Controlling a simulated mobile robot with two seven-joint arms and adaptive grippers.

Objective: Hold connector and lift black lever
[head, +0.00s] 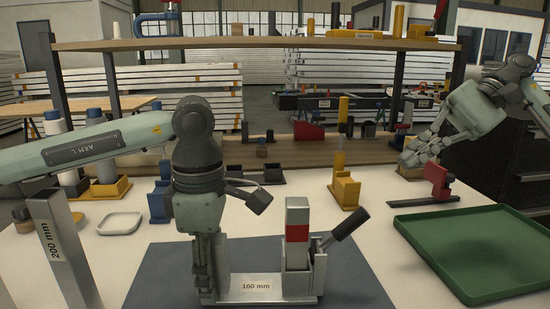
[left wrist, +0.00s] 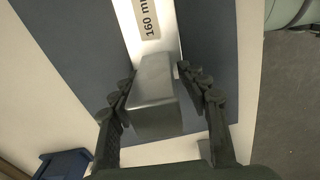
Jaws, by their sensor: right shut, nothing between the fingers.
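A silver metal fixture with a 160 mm label (head: 256,286) lies on the dark mat. At its right end stands a square silver post with a red band (head: 297,233). Beside it a black lever (head: 350,224) tilts up to the right from a metal bracket. My left gripper (head: 206,298) points down at the fixture's left end. In the left wrist view, its fingers (left wrist: 157,70) flank a silver metal block (left wrist: 157,115), with narrow gaps seeming to show on both sides. My right gripper (head: 408,161) is shut and empty, raised at the right, away from the lever.
A green tray (head: 483,294) lies at the right, with a red stand (head: 438,181) behind it. A yellow holder (head: 345,190) stands behind the fixture. A tall 200 mm bar (head: 65,250) stands at the left near a white dish (head: 120,222). A shelf (head: 250,43) spans the back.

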